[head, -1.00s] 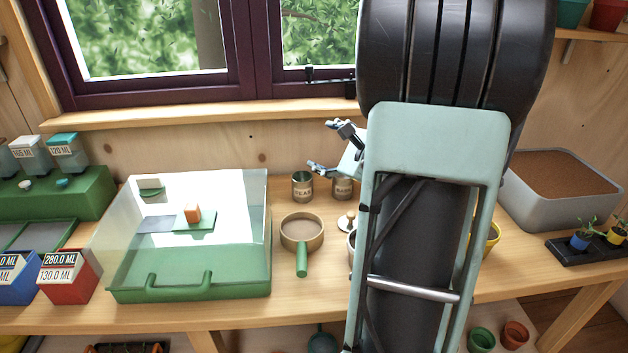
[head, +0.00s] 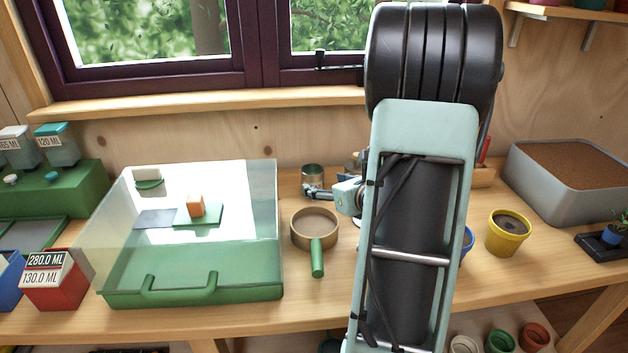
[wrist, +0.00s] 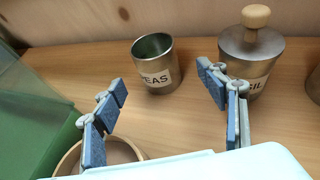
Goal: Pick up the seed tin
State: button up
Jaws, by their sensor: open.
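An open metal tin labelled PEAS (wrist: 153,72) stands upright on the bench, ahead of and between my fingers in the wrist view; it also shows in the head view (head: 312,175). A second metal tin (wrist: 252,62), its label partly hidden and ending in "SIL", stands to its right under a lid with a wooden knob (wrist: 256,15). My gripper (wrist: 163,80) is open and empty, its right finger overlapping the second tin's left edge in the picture. In the head view my gripper (head: 322,192) is low near the PEAS tin, and my arm hides the second tin.
A round sieve (head: 315,230) with a green handle lies in front of the PEAS tin. A clear-walled green box (head: 188,275) stands at left. A yellow pot (head: 508,233) and a grey soil tub (head: 570,185) stand at right. The wall is close behind the tins.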

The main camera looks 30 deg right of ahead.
aim_at(312, 181)
jog(key=shift+w+d+f, duration=0.15)
jog(key=shift+w+f, duration=0.05)
jog(key=shift+w, duration=0.15)
jog(key=x, duration=0.7)
jog(key=shift+s+a+f, duration=0.1)
jog(key=shift+a+f, duration=0.1)
jog(key=shift+a, duration=0.15)
jog(key=shift+c, duration=0.3)
jog(key=c, duration=1.3)
jog(key=shift+r, duration=0.15)
notch_tip(312, 181, up, 10)
jog(key=shift+f+p, duration=0.1)
jog(key=shift+p, duration=0.65)
